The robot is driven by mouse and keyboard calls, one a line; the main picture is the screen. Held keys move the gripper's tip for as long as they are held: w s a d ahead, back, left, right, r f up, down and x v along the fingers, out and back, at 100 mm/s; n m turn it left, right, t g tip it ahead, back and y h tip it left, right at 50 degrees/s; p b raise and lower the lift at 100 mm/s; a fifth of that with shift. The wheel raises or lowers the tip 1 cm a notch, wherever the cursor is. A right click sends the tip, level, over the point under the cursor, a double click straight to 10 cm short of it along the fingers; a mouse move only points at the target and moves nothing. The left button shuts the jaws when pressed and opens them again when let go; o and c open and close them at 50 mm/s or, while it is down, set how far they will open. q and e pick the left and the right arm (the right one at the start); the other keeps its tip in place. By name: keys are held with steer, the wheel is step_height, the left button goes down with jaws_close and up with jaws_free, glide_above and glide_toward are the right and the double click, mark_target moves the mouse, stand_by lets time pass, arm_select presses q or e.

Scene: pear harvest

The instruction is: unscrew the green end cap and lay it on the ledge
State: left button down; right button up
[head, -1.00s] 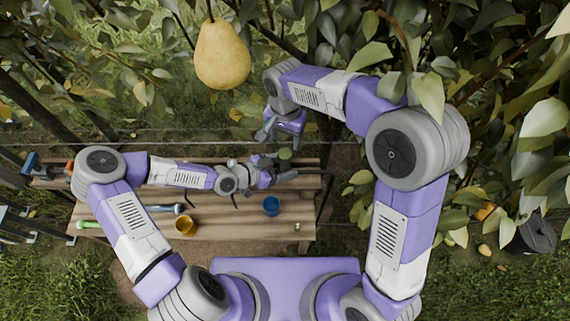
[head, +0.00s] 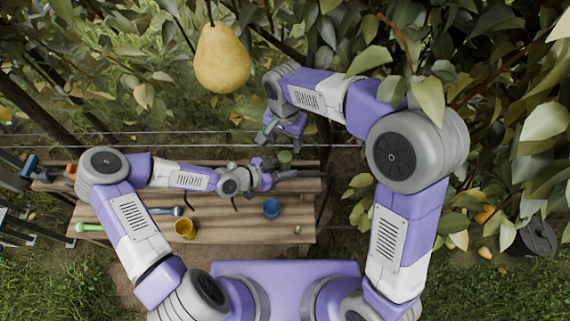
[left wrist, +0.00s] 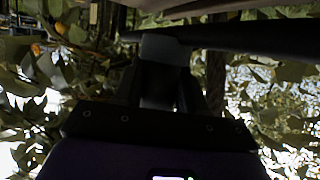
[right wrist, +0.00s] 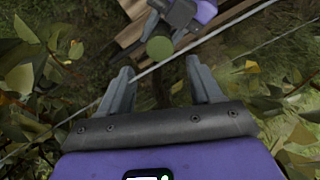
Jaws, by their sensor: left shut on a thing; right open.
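The green end cap (head: 285,156) shows in the head view near the bench's back edge, beside my left gripper (head: 272,170). It is a round green disc (right wrist: 160,48) in the right wrist view, ahead of and between my right gripper's fingers. My right gripper (head: 281,140) is open and empty, just behind and above the cap, apart from it. My left gripper is shut on a dark object; the left wrist view shows a dark bar (left wrist: 240,38) across its fingertips, too dim to make out fully. How the cap joins that object is hidden.
The wooden bench (head: 240,228) holds a yellow cup (head: 185,229), a blue cup (head: 271,208) and a green-handled tool (head: 88,228). A pear (head: 222,57) hangs above the back. Wires cross behind the bench, one passing by my right fingers. Leaves crowd the right.

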mark_target(285, 156)
steer(key=shift+f, duration=0.1)
steer(key=shift+s+f, duration=0.25)
steer(key=shift+f, duration=0.2)
steer(key=shift+r, duration=0.1)
steer(key=shift+w+r, duration=0.25)
steer(key=shift+r, duration=0.1)
steer(key=shift+f, duration=3.9)
